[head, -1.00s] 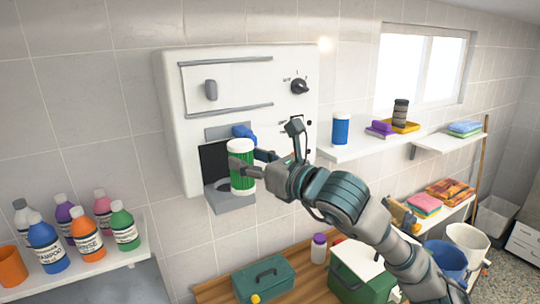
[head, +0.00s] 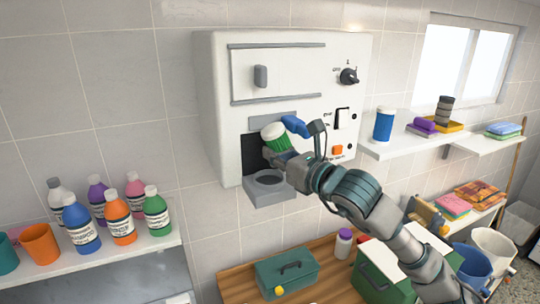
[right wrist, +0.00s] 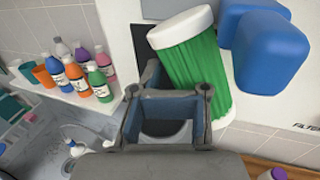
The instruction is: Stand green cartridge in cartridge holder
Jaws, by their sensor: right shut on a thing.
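The green cartridge (head: 281,144) has a white cap and ribbed green sides. It is tilted, its cap leaning left, in front of the dark recess of the white wall machine. My right gripper (head: 288,162) is shut on it; the gripper hides its lower part in the head view. The right wrist view also shows the tilted cartridge (right wrist: 193,58) beyond the finger links. The cartridge holder (head: 283,190), a grey block with a round opening, juts from the machine below the cartridge. The cartridge is above it and not standing in it. My left gripper is not in view.
A blue part (head: 295,125) sits close beside the cartridge's cap, on the machine (head: 220,90). A shelf (head: 130,255) at left carries several bottles and an orange cup. A right shelf (head: 385,152) holds a blue-and-white canister (head: 383,125). A green toolbox (head: 288,275) stands below.

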